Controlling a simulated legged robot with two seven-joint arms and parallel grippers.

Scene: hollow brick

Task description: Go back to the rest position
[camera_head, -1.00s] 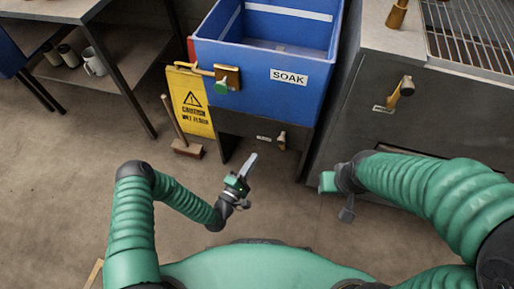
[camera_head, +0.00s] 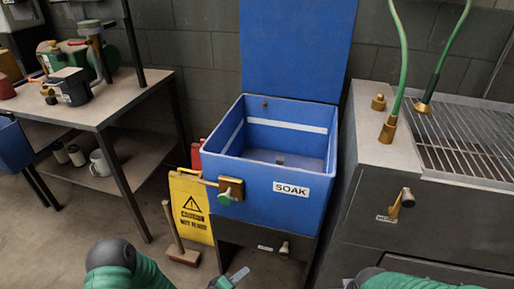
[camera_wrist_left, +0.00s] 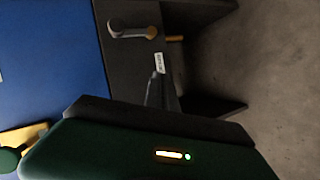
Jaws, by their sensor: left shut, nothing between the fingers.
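My left gripper (camera_head: 234,277) shows at the bottom edge of the head view, in front of the blue soak tub's dark stand. My right arm (camera_head: 410,281) shows only as a green sleeve and dark link at the bottom right. Its gripper is below the picture.
The blue SOAK tub (camera_head: 250,185) stands open with its lid (camera_head: 297,50) up. A yellow wet-floor sign (camera_head: 191,208) and a brush (camera_head: 181,253) stand left of it. A metal counter (camera_head: 385,155) is right, a table (camera_head: 115,103) left. Floor is free at lower left.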

